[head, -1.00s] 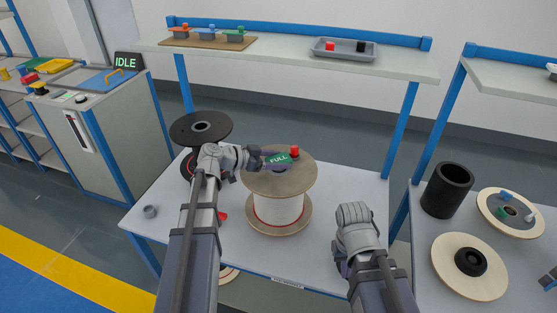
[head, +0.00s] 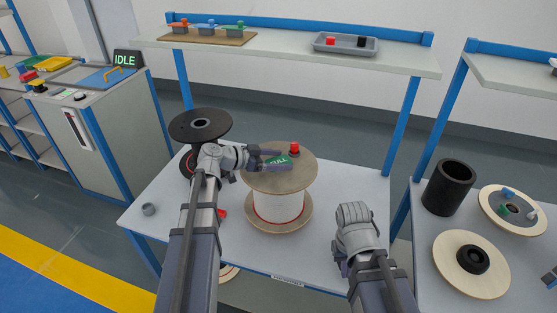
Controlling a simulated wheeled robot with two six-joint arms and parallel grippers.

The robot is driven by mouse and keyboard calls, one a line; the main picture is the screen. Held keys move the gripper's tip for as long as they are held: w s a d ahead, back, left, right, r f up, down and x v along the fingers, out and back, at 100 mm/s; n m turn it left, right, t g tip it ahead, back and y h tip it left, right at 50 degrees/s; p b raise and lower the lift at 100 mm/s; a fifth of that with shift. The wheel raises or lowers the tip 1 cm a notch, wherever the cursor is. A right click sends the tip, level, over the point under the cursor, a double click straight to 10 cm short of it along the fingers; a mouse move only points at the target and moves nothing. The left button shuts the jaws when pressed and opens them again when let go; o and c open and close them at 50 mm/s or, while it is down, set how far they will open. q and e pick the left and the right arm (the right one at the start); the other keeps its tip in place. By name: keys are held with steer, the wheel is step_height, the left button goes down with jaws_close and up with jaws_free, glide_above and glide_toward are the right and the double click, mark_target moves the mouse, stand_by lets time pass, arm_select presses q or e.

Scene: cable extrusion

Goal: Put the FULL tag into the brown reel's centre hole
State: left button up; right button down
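The brown reel (head: 300,177) stands upright on the table, with white winding (head: 278,207) between its flanges. The green FULL tag (head: 277,160) is at the middle of the reel's top flange, tilted in the picture. My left gripper (head: 282,160) is over the flange, its fingers spread apart on either side of the tag. The fingers and tag cover the centre hole, so I cannot tell how deep the tag sits. My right gripper (head: 352,213) is away from the reel over the table's right part; its fingertips are not clear.
A red piece (head: 294,148) stands on the reel's back rim. A shelf (head: 290,52) with a tray (head: 346,46) is behind. The table right of the reel is clear.

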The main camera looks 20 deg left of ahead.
arm_select(q)
steer(key=shift+p+v, duration=2.1)
steer(key=shift+v, duration=3.35)
